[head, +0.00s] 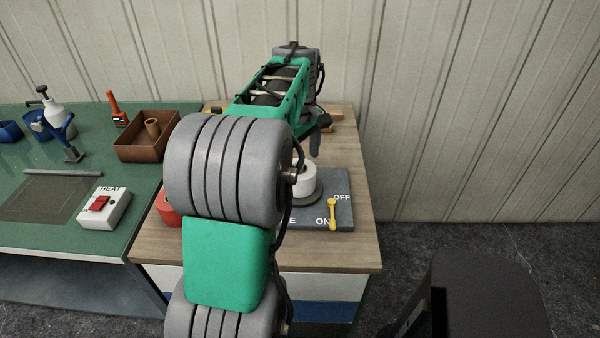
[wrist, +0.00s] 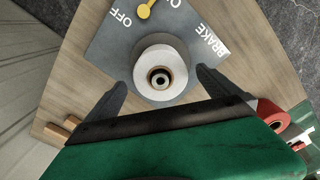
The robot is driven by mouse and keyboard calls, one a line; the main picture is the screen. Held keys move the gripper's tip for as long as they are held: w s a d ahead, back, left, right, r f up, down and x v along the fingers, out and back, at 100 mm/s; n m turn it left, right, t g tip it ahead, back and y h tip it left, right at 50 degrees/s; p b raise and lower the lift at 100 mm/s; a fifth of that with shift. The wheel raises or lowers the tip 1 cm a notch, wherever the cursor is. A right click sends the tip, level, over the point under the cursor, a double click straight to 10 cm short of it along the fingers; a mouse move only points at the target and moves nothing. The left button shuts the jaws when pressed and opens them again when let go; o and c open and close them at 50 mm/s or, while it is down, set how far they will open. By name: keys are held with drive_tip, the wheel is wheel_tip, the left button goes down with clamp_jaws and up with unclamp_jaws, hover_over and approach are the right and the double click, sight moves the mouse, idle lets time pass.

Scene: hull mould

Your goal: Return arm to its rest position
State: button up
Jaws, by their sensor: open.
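My arm reaches forward across the wooden-topped table in the head view, its links hiding much of the tabletop. My gripper (wrist: 162,80) is open in the wrist view, its dark fingers spread on either side of a white roll (wrist: 160,70). Nothing shows clasped between the fingers; I cannot tell their height above the roll. In the head view one dark finger of my gripper (head: 315,143) shows beyond the arm. The white roll (head: 304,180) stands there on a round base on a grey plate (head: 343,180) marked OFF and ON.
A yellow lever (head: 332,213) sits on the plate. A red roll (head: 168,208) is partly behind my arm. On the left, the green bench (head: 120,185) holds a HEAT switch box (head: 104,207), a brown tray (head: 135,150) and a spray bottle (head: 52,110). A ribbed wall (head: 450,100) stands behind.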

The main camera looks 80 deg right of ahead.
drive_tip(key=shift+r, duration=0.95)
